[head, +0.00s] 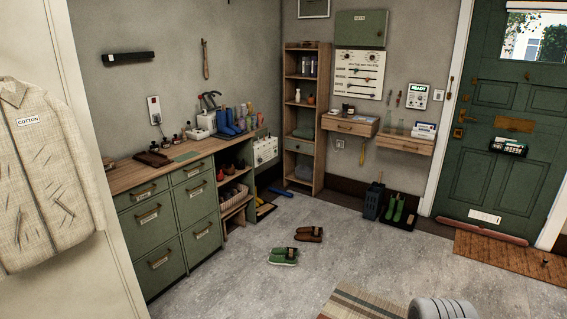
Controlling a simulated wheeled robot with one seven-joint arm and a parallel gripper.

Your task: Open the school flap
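A green cabinet (130,218) with a wooden top stands along the left wall. Its several green fronts have handles and small labels, too small to read, so I cannot tell which is the school flap. The upper left front (133,198), upper right front (186,173), middle right front (187,196), lower right front (192,245) and lower left front (145,275) all look shut. My gripper is not in view. A pale rounded part at the bottom edge seems to be my own arm.
Green shoes (284,257) and brown shoes (308,234) lie on the floor right of the cabinet. A striped rug (350,302) is at the bottom. A jacket (40,170) hangs at left. Grey floor (235,285) before the cabinet is clear.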

